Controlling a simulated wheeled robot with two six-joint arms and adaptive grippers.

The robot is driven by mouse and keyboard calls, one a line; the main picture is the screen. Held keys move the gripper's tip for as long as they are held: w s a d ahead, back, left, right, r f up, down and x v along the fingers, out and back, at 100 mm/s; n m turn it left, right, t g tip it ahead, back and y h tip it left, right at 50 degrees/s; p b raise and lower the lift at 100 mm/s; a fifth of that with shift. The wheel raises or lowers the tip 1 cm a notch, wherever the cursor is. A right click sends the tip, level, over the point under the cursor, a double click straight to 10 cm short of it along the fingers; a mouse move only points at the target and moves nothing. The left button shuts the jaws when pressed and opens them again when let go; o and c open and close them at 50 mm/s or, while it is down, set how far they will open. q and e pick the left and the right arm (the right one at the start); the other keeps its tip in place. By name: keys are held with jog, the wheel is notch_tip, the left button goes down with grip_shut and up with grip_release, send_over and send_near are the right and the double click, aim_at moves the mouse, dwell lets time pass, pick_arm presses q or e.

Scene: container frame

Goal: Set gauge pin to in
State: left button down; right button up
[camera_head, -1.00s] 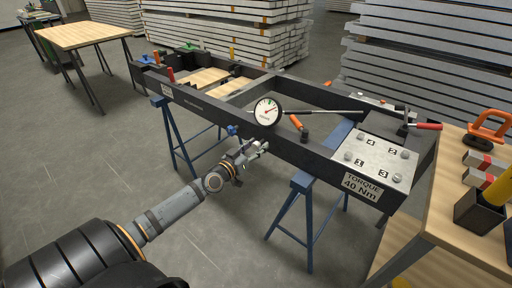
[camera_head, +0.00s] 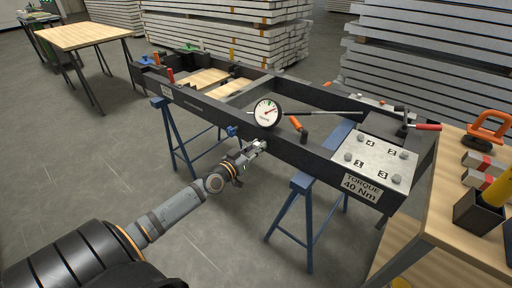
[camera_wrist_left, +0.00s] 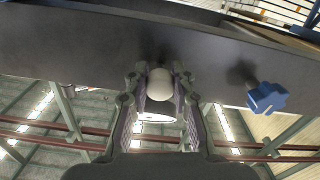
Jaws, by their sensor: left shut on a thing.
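The black steel frame (camera_head: 205,103) rests on blue trestles, with a round white dial gauge (camera_head: 267,112) at its near side rail. My left gripper (camera_head: 260,145) is at the outer face of that rail, just below the dial. In the left wrist view, its two fingers (camera_wrist_left: 160,92) are shut on a pale rounded knob (camera_wrist_left: 160,84), which I take to be the gauge pin. The knob sits close in front of the dark rail (camera_wrist_left: 70,45). Its stem is hidden, so I cannot tell how deep it sits. My right gripper is out of view.
A blue star knob (camera_wrist_left: 267,97) sticks out of the rail beside my left gripper; it also shows in the head view (camera_head: 232,131). A bolted plate (camera_head: 375,158) is at the frame's right end. A wooden bench (camera_head: 450,215) stands at the right. The floor in front is clear.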

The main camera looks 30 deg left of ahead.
pick_arm(q)
jog(key=c, duration=1.2)
grip_release()
jog(key=shift+o, duration=0.5)
jog(key=s, duration=1.2)
jog(key=shift+a, duration=0.4)
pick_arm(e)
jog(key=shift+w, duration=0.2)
pick_arm(q)
jog(key=shift+f, duration=0.1)
